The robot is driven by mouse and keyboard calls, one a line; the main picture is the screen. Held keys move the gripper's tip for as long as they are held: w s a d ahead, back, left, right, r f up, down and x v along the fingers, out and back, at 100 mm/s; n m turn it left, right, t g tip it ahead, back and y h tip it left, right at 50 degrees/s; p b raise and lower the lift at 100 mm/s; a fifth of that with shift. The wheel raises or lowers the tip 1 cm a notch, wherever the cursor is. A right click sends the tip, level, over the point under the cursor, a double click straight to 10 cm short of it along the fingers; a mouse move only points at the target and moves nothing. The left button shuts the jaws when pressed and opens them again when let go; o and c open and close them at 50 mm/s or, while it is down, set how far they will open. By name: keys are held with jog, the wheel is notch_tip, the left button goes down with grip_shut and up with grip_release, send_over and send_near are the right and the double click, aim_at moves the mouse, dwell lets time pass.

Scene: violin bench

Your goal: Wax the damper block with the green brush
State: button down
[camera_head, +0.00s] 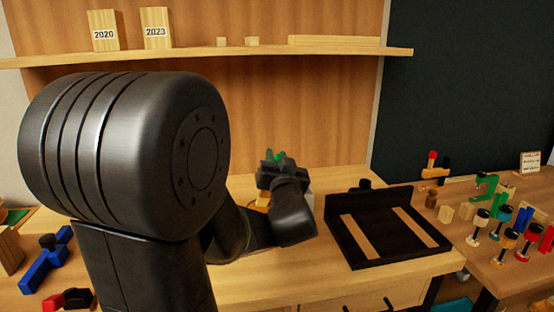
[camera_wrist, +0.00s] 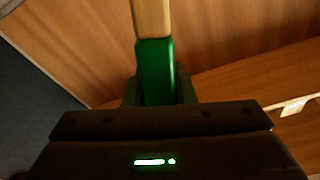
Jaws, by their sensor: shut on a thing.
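My gripper (camera_head: 277,170) is over the middle of the bench in the head view, partly hidden behind my own arm. It is shut on the green brush (camera_wrist: 155,70). In the wrist view the green part sits between the fingers (camera_wrist: 158,92), and a pale wooden part extends up out of the frame. In the head view only a small green tip (camera_head: 275,156) of the brush shows. A small yellowish thing (camera_head: 263,200) shows just below the gripper, mostly hidden; I cannot tell if it is the damper block or whether the brush touches anything.
A black tray (camera_head: 350,245) with two wooden strips lies right of my gripper. Several clamps and bottles, such as a green clamp (camera_head: 487,185), crowd the far right. A blue tool (camera_head: 45,268) lies at the left. A shelf (camera_head: 270,50) holding wooden blocks runs above the bench.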

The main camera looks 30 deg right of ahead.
dwell(0.3)
notch_tip(320, 180, up, 7)
jog(key=p, duration=0.5)
dwell(0.9)
